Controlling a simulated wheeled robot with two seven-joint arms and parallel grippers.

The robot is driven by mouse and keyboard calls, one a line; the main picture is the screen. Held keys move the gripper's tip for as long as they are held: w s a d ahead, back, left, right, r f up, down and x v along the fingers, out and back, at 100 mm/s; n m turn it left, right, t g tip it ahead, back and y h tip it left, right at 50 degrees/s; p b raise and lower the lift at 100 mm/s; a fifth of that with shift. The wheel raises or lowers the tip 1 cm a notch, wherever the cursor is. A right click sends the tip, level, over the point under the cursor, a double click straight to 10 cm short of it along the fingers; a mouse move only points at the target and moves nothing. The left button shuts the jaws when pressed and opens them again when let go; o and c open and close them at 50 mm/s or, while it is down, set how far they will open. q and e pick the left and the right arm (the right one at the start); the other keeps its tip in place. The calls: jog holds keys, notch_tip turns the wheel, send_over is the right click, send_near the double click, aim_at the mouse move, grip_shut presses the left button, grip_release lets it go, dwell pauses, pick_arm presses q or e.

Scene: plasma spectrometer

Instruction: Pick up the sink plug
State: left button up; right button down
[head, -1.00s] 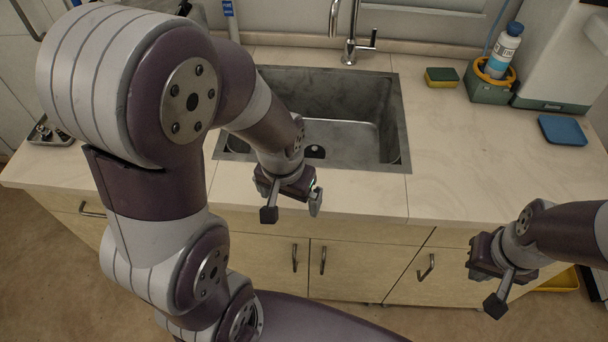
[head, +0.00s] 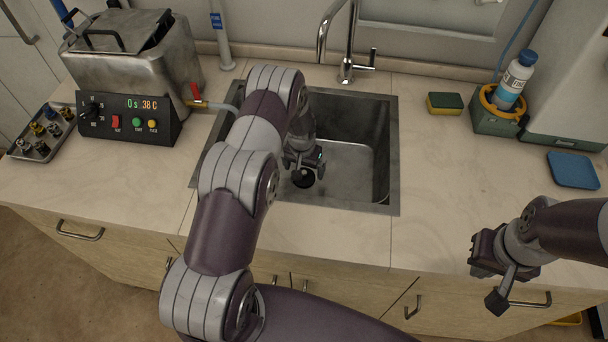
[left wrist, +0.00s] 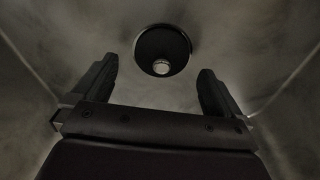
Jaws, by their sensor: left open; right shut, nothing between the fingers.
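The sink plug (head: 303,177) is a round black disc on the sink floor, near the front left of the basin. In the left wrist view the plug (left wrist: 162,52) is a dark disc with a small pale knob at its centre, ahead of the fingertips. My left gripper (head: 303,163) reaches down into the sink, open and empty, just above the plug; its open fingers (left wrist: 160,80) show on both sides below the plug in the left wrist view. My right gripper (head: 490,290) is shut and empty, off to the right in front of the counter.
The metal sink (head: 383,150) has steep walls around my left gripper, with a tap (head: 347,60) behind. A metal bath with a control panel (head: 130,118) and a tray of small parts (head: 40,150) stand left. A sponge (head: 445,103), bottle (head: 515,78) and blue pad (head: 573,170) are right.

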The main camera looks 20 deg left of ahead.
aim_at(304, 175)
pick_arm(q)
jog(key=shift+a+f, duration=0.1)
jog(key=shift+f, duration=1.35)
jog(key=c, duration=1)
jog(key=shift+c, duration=0.2)
